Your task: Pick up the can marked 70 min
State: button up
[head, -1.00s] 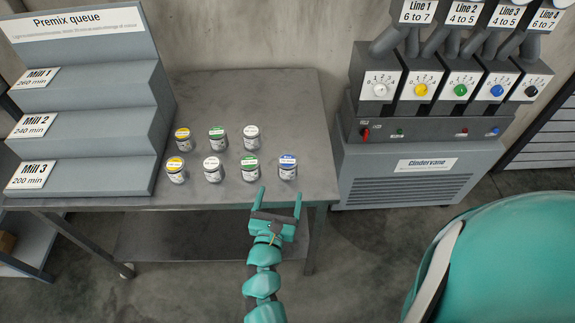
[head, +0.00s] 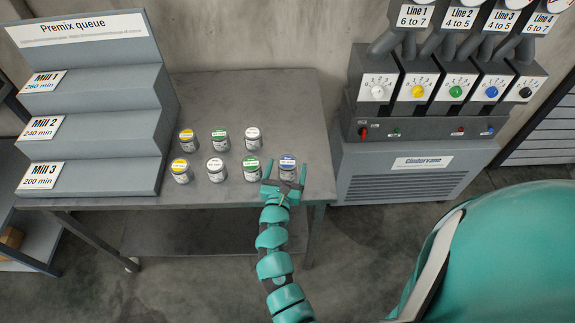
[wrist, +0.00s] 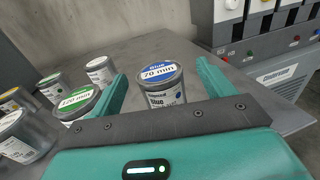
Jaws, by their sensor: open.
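The can marked 70 min (wrist: 163,86) has a blue and white lid label reading "Blue 70 min" and stands upright on the table. In the head view this can (head: 288,168) is at the right end of the front row. My gripper (head: 286,172) is open, with a finger on either side of the can. In the wrist view my gripper (wrist: 163,90) shows its fingers apart, the can standing between them and touching neither as far as I can see. The can's lower part is cut off by the gripper's palm in the wrist view.
A green-labelled can marked 120 min (wrist: 78,102) stands just left of the left finger. Other cans, such as the white-labelled one (head: 252,138), stand on the grey table (head: 270,95). A stepped premix rack (head: 95,120) is at left; the Cindervane machine (head: 410,165) is at right.

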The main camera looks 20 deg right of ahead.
aim_at(289, 157)
jog(key=p+x, duration=0.1)
jog(key=x, duration=0.1)
jog(key=p+x, duration=0.1)
jog(key=shift+w+r+p, duration=0.25)
jog(key=shift+w+p, duration=0.05)
jog(key=shift+w, duration=0.1)
jog(key=shift+w+d+f, duration=0.25)
jog(key=shift+w+d, duration=0.15)
jog(key=shift+w, duration=0.05)
jog(key=c, duration=1.2)
